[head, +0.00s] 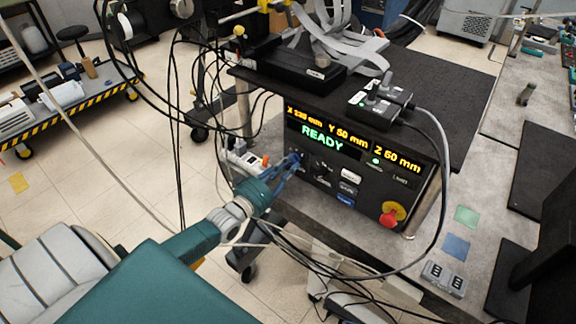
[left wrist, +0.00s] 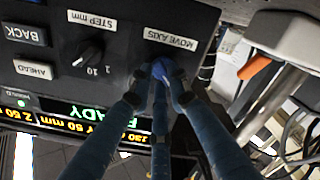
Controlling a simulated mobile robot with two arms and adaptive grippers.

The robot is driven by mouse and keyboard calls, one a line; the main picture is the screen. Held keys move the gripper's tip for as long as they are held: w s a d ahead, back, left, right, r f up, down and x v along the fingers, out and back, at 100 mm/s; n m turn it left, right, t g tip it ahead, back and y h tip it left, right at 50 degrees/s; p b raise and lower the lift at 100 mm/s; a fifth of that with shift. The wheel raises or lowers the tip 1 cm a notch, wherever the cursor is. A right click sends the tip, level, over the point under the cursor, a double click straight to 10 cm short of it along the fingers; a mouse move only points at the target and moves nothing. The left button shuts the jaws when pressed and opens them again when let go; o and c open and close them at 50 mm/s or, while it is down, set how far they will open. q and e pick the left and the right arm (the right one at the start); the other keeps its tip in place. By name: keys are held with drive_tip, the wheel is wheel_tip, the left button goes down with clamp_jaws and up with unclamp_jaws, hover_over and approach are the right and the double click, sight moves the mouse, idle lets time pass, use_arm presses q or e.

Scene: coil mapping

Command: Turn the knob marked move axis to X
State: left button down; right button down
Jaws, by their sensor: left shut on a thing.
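The control panel (head: 375,172) faces me on the bench, with a lit display (head: 322,138) reading READY and X, Y and Z values in mm. The MOVE AXIS label (left wrist: 170,39) appears upside down in the left wrist view. My left gripper (left wrist: 158,78) has its blue fingers closed together right at that label, where the knob sits. The fingers hide the knob, so its pointer and setting cannot be read. In the head view my left gripper (head: 294,160) reaches the panel's left part. My right gripper is not in view.
A black STEP mm knob (left wrist: 88,54) is beside the fingers, with BACK (left wrist: 27,34) and AHEAD (left wrist: 33,70) buttons beyond. A red emergency button (head: 392,214) is at the panel's lower right. Loose cables (head: 440,150) hang around the panel.

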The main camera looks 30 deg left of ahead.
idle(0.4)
use_arm(q)
drive_tip(key=c, duration=1.6)
unclamp_jaws()
drive_tip(key=shift+c, duration=0.2)
drive_tip(key=shift+s, duration=0.1)
drive_tip(key=s+a, duration=0.1)
drive_tip(key=s, duration=1.1)
drive_tip(key=shift+w, duration=0.1)
